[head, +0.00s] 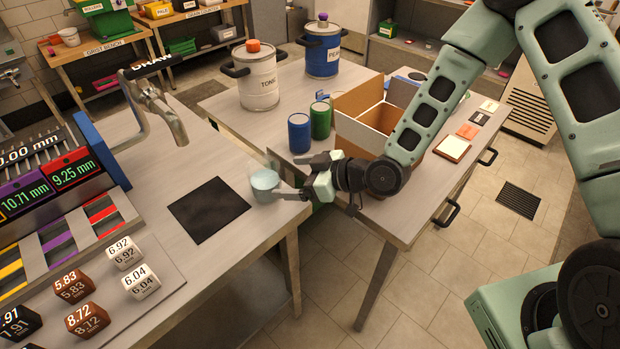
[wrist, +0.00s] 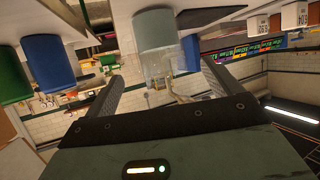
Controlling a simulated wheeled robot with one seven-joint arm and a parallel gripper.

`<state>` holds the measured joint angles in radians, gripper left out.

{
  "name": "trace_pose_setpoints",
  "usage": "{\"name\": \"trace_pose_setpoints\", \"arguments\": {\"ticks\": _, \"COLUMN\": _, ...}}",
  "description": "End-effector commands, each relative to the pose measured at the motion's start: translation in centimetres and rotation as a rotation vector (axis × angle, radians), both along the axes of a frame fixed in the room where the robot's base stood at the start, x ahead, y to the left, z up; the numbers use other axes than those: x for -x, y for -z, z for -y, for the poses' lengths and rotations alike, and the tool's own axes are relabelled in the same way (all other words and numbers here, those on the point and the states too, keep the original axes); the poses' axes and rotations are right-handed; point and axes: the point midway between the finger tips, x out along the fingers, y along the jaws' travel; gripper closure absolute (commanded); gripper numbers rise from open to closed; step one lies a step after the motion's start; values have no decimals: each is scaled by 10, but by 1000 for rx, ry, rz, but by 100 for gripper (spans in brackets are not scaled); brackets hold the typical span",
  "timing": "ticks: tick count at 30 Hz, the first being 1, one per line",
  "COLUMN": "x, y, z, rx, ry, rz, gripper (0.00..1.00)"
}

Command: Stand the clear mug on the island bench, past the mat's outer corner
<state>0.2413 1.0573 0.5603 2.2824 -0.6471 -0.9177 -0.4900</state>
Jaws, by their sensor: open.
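The clear mug (head: 264,181), faintly blue, stands upright near the right edge of the bench (head: 215,262) holding the dark square mat (head: 208,209). It is to the right of the mat, apart from it, near its upper right corner. My gripper (head: 281,181) reaches in low from the right, its fingers open at the mug. The wrist view is upside down; there the mug (wrist: 158,35) shows between and beyond the two spread fingertips (wrist: 163,70). I cannot tell whether either finger touches it.
A second bench (head: 222,100) behind holds a blue can (head: 299,133), a green can (head: 320,119), an open box (head: 365,133) and two lidded pots. A tap (head: 160,105) and numbered cubes (head: 87,318) are on the mat's bench. Bare surface surrounds the mat.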

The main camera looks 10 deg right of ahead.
Motion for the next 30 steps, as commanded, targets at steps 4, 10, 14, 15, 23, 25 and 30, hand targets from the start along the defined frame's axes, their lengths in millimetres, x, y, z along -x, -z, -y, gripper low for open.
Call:
{"name": "trace_pose_setpoints", "arguments": {"ticks": 4, "x": 13, "y": -8, "z": 21, "rx": 2, "ry": 1, "rz": 1, "gripper": 9}}
{"name": "trace_pose_setpoints", "arguments": {"ticks": 10, "x": 22, "y": -16, "z": 34, "rx": 0, "ry": 1, "rz": 0, "gripper": 9}}
{"name": "trace_pose_setpoints", "arguments": {"ticks": 14, "x": 24, "y": -18, "z": 34, "rx": 12, "ry": -5, "rz": -5, "gripper": 9}}
{"name": "trace_pose_setpoints", "arguments": {"ticks": 15, "x": 25, "y": -18, "z": 33, "rx": 29, "ry": -12, "rz": -14, "gripper": 9}}
{"name": "trace_pose_setpoints", "arguments": {"ticks": 23, "x": 61, "y": -29, "z": 29, "rx": 370, "ry": -42, "rz": -213, "gripper": 9}}
{"name": "trace_pose_setpoints", "arguments": {"ticks": 25, "x": 77, "y": -39, "z": 34, "rx": 474, "ry": -18, "rz": -285, "gripper": 9}}
{"name": "trace_pose_setpoints", "arguments": {"ticks": 30, "x": 130, "y": -77, "z": 47, "rx": 668, "ry": 81, "rz": -460, "gripper": 9}}
